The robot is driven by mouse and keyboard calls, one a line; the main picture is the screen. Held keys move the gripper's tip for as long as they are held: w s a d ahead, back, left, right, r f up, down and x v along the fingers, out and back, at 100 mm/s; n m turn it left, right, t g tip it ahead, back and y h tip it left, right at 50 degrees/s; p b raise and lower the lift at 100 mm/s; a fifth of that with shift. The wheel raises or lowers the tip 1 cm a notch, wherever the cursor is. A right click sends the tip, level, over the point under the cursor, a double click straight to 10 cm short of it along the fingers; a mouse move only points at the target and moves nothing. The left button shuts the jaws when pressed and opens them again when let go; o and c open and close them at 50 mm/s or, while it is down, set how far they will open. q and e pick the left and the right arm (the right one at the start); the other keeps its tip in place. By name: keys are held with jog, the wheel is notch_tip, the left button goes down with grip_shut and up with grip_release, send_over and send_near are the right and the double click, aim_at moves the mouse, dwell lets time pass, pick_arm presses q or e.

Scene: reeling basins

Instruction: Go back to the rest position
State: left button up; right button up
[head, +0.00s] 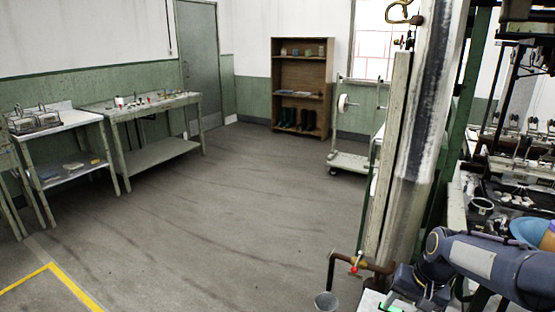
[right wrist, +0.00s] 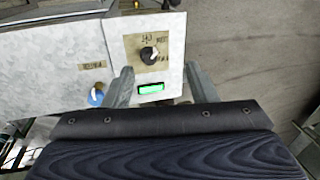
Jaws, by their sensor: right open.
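My right arm comes in from the lower right in the head view, with its gripper (head: 402,292) low in front of the post, close over a pale control box (head: 371,301). In the right wrist view the right gripper (right wrist: 158,70) is open, its two fingers apart with nothing seen between them but the box face. That face carries a black rotary knob (right wrist: 149,54) on a tan plate, a lit green display (right wrist: 151,88) and a blue button (right wrist: 95,97). Whether the fingers touch the box, I cannot tell. My left gripper is not in view.
A tall post (head: 412,150) with a red-handled tap (head: 355,268) stands beside the right arm. Crowded reeling equipment (head: 515,190) fills the right side. Worktables (head: 150,104), a wooden shelf (head: 302,62) and a trolley (head: 350,162) stand farther off. The middle floor is clear.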

jog(key=s+a+r+n+t+y+p, duration=0.2)
jog(key=s+a+r, duration=0.3)
jog(key=s+r, duration=0.55)
jog(key=s+a+r+n+t+p, duration=0.1)
jog(key=s+a, duration=0.3)
jog(key=s, duration=0.8)
jog(key=shift+a+n+t+p, duration=0.35)
jog(key=shift+n+t+p, duration=0.15)
jog(key=shift+p, duration=0.4)
jog(key=shift+r, duration=0.1)
